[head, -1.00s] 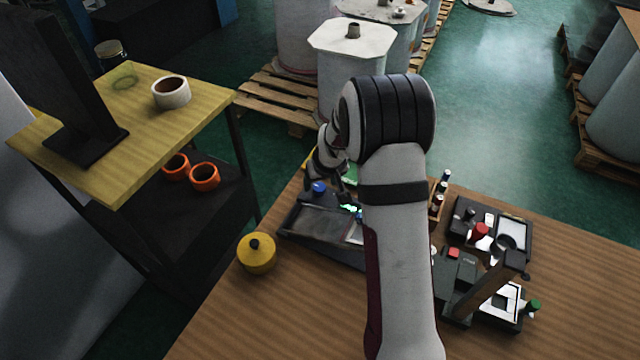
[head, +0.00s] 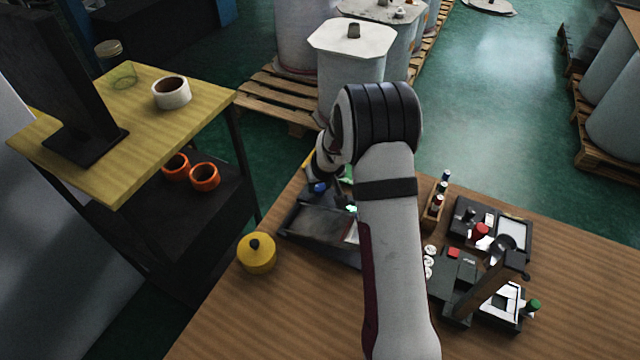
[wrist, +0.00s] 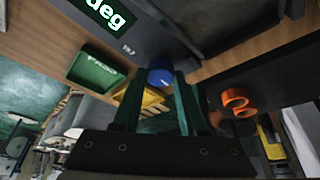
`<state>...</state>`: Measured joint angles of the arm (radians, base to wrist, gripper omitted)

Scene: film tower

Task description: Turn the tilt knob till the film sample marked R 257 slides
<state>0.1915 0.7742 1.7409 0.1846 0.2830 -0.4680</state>
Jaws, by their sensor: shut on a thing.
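The tilt knob is a blue round knob (wrist: 160,76) on the side of the tilt rig. In the head view a bit of its blue (head: 319,187) shows beside my wrist. My gripper (wrist: 158,82) is shut on the knob, with one finger on each side of it. The tilt rig's dark, grey-topped plate (head: 312,224) lies on the wooden table, partly behind my arm. I cannot read any R 257 mark, and the film sample cannot be made out.
A yellow lidded pot (head: 257,254) stands left of the rig. A green tray (wrist: 96,73) lies near the knob. A rack of small bottles (head: 435,207) and dark equipment (head: 456,278) stand right of my arm. The front left of the table is clear.

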